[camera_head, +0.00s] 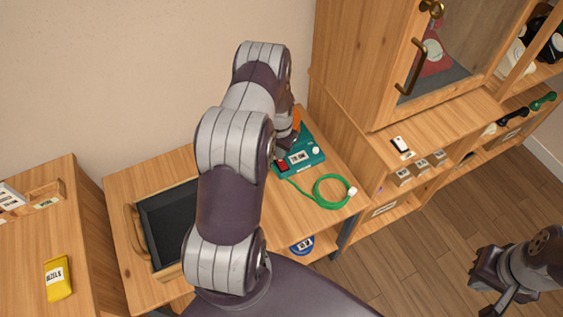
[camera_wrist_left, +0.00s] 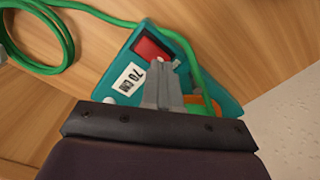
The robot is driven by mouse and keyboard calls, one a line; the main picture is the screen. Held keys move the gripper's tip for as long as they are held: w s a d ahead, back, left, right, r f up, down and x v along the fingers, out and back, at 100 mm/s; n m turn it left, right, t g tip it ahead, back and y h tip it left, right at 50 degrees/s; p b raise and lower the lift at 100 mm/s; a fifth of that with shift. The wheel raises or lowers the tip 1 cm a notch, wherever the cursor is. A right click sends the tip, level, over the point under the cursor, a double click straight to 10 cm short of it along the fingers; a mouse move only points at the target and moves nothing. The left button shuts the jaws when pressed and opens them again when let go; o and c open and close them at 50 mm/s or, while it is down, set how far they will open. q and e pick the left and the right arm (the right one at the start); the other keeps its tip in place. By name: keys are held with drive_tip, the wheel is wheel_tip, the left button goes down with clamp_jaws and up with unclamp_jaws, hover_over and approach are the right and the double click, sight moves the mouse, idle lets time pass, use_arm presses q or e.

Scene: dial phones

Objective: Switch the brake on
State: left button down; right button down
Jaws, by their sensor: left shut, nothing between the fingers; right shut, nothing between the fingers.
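A teal box (camera_head: 308,158) with a red switch (camera_head: 282,165), a label and a white knob stands on the wooden table. In the left wrist view the teal box (camera_wrist_left: 121,72) shows its red switch (camera_wrist_left: 153,46) and a label reading "70 CM". No part is visibly marked as a brake. My left gripper (camera_wrist_left: 158,68) is shut and empty, its tips over the box right beside the red switch; I cannot tell if they touch. In the head view my own arm hides most of this gripper. My right gripper (camera_head: 492,302) is at the lower right, shut and empty, away from the furniture.
A green cable (camera_head: 332,190) lies coiled in front of the box. An orange part (camera_head: 296,119) shows behind my left gripper. A dark tray (camera_head: 170,220) is on the left. A cabinet (camera_head: 350,85) rises on the right, with a small white switch (camera_head: 402,144) on its ledge.

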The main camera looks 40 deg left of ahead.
use_arm(q)
drive_tip(key=shift+f+b, duration=0.7)
drive_tip(key=shift+f, duration=0.2)
idle(0.8)
wheel_tip(320, 180, up, 7)
drive_tip(key=p, duration=0.5)
drive_tip(key=shift+r+p, duration=0.1)
drive_tip(key=shift+p, duration=0.2)
